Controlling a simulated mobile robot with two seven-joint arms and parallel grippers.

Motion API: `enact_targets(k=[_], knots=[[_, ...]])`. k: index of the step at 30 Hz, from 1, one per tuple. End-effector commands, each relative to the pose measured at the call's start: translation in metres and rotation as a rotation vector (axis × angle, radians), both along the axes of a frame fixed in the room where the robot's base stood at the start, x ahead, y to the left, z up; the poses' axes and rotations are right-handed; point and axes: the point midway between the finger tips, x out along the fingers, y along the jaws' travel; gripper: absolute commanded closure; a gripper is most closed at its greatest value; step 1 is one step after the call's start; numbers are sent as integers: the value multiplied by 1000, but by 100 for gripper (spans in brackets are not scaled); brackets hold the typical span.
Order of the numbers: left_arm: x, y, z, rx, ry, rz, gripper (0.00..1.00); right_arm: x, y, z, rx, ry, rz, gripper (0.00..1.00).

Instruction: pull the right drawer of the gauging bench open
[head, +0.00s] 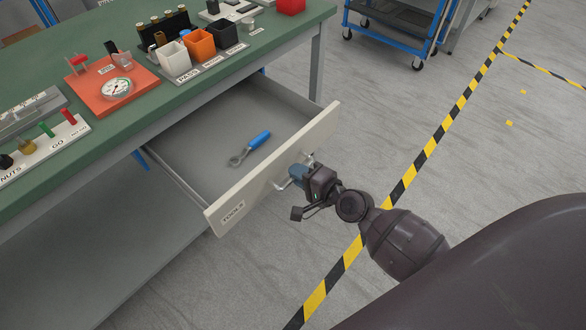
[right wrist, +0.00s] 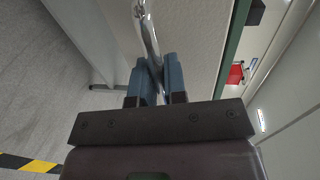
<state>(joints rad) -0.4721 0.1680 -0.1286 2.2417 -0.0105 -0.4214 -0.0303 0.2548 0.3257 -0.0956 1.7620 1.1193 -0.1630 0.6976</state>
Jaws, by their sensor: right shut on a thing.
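The right drawer (head: 262,182) of the gauging bench is pulled well out, its pale front panel labelled TOOLS. A blue-handled wrench-like tool (head: 258,141) lies inside it. My right gripper (head: 297,174) is at the metal bar handle (head: 282,186) on the drawer front. In the right wrist view its blue fingers (right wrist: 154,78) are shut on the handle (right wrist: 147,30), which runs between them. My left gripper is in neither view.
A blue cart (head: 395,22) stands at the back. Floor right of the drawer is open, crossed by yellow-black tape (head: 440,125).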

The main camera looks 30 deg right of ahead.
Motion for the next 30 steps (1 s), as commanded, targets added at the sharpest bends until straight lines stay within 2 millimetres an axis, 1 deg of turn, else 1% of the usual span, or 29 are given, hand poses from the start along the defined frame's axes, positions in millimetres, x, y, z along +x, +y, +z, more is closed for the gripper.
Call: enact_targets(k=[12, 13, 17, 26, 30], knots=[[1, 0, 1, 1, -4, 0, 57, -2, -1, 0, 0, -1, -1, 100], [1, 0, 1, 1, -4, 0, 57, -2, -1, 0, 0, -1, -1, 84], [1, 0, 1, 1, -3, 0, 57, -2, -1, 0, 0, -1, -1, 65], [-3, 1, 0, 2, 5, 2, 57, -3, -1, 0, -1, 0, 0, 64], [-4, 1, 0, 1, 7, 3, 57, -12, -5, 2, -3, -1, 0, 64]])
